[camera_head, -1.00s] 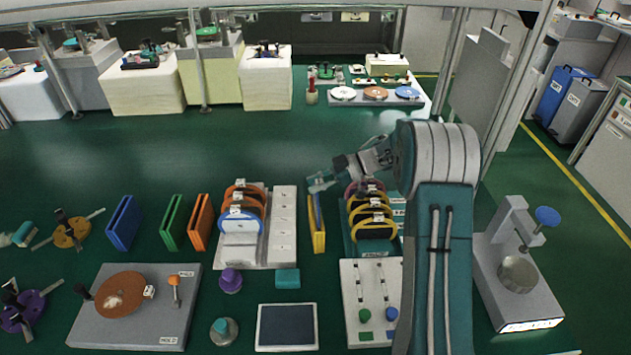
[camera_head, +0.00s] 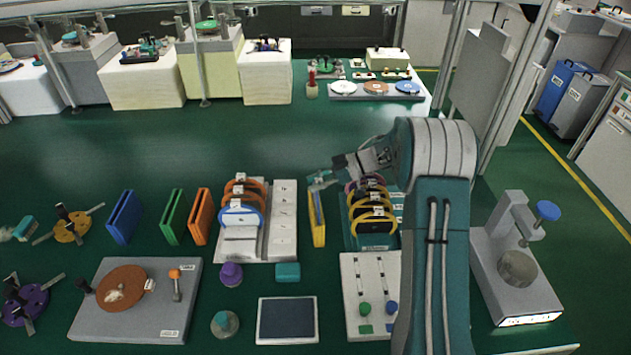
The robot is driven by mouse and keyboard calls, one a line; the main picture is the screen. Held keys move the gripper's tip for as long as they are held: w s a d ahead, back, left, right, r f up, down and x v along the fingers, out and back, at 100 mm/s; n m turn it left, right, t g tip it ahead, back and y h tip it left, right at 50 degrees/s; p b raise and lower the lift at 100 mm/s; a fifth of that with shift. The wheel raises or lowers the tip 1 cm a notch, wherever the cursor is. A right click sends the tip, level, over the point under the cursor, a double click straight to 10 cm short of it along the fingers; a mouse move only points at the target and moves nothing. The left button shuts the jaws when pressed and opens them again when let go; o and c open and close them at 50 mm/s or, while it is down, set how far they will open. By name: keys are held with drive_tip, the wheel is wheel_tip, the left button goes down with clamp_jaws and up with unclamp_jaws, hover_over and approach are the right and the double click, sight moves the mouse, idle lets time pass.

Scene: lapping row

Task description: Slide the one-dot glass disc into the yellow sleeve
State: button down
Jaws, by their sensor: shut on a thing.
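My gripper (camera_head: 319,183) is at the sleeve's top far end, reaching in from the right. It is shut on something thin. A grey-blue strip shows between the sleeve's yellow walls just below the fingers. It may be the glass disc, but its outline and any dot are too small to make out.
A white rack (camera_head: 284,246) with orange and blue ringed discs stands left of the sleeve; a teal rack (camera_head: 372,241) with yellow ringed discs stands close on the right. Orange (camera_head: 201,217), green (camera_head: 172,217) and blue (camera_head: 124,217) sleeves stand further left. A dark pad (camera_head: 287,320) lies in front.

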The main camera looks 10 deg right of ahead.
drive_tip(key=shift+r, duration=2.65)
drive_tip(key=shift+f, duration=2.8)
drive_tip(key=shift+c, duration=1.8)
unclamp_jaws()
drive_tip(key=v, duration=1.2)
drive_tip(key=shift+w, duration=0.1)
